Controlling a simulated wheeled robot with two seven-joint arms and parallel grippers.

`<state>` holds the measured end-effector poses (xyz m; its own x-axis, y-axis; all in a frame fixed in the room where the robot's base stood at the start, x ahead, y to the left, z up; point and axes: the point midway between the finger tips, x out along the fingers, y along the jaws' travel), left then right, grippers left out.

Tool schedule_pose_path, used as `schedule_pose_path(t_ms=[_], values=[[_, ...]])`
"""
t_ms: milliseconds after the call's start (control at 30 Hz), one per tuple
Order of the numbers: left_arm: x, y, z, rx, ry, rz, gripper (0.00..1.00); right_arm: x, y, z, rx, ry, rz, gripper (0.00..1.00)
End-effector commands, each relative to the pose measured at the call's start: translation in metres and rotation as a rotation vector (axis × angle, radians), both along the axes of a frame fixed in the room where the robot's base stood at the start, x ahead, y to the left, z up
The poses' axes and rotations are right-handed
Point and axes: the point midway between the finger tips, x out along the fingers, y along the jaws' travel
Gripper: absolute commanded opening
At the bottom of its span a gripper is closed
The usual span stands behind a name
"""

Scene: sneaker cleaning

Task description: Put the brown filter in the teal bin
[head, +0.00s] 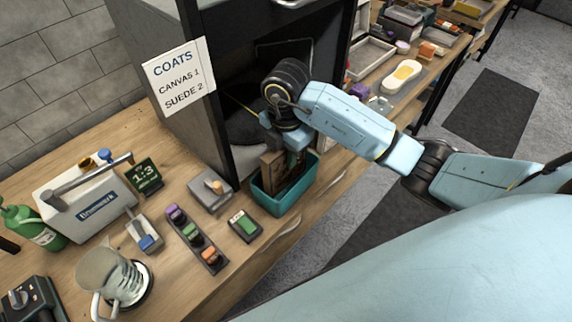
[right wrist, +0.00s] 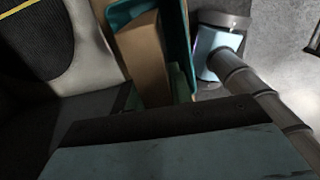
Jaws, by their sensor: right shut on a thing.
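The brown filter (head: 270,167) stands roughly upright at the teal bin (head: 270,203), its upper part above the rim and its lower part hidden behind the bin's front wall. My right gripper (head: 296,151) comes down from above and is shut on the filter; its fingertips are mostly hidden in the head view. In the right wrist view the brown filter (right wrist: 143,58) shows between the teal walls of the bin (right wrist: 179,45). I cannot tell whether the filter touches the bin's floor. My left gripper is not in view.
A dark cabinet (head: 180,127) with a COATS sign (head: 178,78) stands behind and left of the bin. A grey box (head: 210,190), a green-topped block (head: 245,225) and a strip of coloured blocks (head: 195,241) lie left of it. The table's front edge is close to the bin.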

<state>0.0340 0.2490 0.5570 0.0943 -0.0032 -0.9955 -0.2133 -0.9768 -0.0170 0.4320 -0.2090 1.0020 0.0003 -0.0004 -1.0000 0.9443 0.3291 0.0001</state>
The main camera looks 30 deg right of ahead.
Motion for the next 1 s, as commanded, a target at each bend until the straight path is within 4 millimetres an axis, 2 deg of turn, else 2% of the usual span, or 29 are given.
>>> schedule_pose_path(t_ms=[100, 367, 733, 767, 900, 1000], values=[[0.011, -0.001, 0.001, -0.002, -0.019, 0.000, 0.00, 0.000, 0.000, -0.007, 0.000, 0.001, -0.001, 0.02], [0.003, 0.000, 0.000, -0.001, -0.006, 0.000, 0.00, -0.001, 0.001, -0.041, 0.001, 0.001, 0.000, 0.02], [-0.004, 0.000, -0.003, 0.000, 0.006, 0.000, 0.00, 0.000, 0.000, -0.045, -0.001, 0.000, 0.001, 0.02], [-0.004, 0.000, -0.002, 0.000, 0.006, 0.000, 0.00, 0.000, 0.000, -0.045, -0.001, 0.000, 0.001, 0.26], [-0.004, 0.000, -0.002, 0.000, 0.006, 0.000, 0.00, 0.000, 0.000, -0.044, -0.001, 0.000, 0.001, 0.43], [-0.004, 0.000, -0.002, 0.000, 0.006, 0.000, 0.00, 0.000, 0.000, -0.044, -0.001, 0.000, 0.001, 0.43]])
